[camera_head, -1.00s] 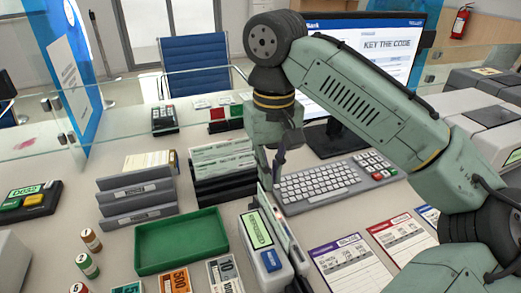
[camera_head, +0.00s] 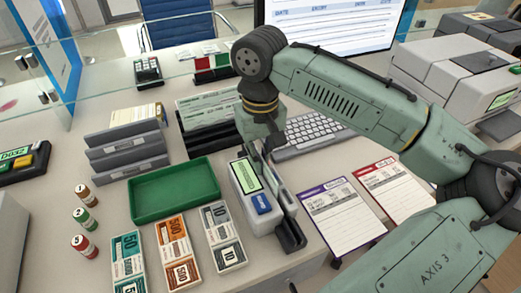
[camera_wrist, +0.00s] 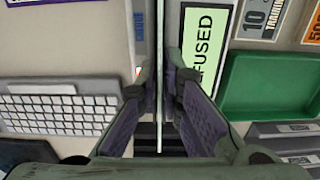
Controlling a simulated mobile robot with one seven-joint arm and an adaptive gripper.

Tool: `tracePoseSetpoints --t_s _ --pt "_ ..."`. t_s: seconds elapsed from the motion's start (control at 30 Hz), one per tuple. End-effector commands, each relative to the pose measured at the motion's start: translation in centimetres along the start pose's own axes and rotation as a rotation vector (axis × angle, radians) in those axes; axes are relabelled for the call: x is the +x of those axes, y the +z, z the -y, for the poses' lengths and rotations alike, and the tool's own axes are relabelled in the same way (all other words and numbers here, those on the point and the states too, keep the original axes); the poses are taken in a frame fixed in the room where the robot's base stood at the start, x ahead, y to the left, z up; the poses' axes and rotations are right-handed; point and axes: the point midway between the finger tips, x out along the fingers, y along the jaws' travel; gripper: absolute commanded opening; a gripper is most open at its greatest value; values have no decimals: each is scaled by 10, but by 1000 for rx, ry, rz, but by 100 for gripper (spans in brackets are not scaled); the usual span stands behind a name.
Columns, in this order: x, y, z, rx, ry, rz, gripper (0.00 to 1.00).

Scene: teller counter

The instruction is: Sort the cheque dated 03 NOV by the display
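The reader (camera_head: 262,214) is a pale upright device with a green display and a blue button, near the counter's front. In the wrist view its display (camera_wrist: 199,45) shows letters ending in "FUSED"; the first letters are hidden. My gripper (camera_head: 262,152) points down at the reader's far end.
A green tray (camera_head: 174,192) lies left of the reader, with grey sorting slots (camera_head: 127,150) behind it. Banknote bundles (camera_head: 175,252) lie in front. A keyboard (camera_head: 312,132) and a monitor (camera_head: 330,18) stand behind; forms (camera_head: 342,215) lie to the right.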

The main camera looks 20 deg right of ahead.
Motion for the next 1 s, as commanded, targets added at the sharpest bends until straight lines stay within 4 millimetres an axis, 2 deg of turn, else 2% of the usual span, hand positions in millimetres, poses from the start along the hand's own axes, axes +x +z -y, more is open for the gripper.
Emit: tracePoseSetpoints --t_s 0.13,0.27,1.0 --pt "0 0 0 0 0 0 8" --pt "0 0 0 0 0 0 0" --pt "-2 0 0 0 1 0 0"
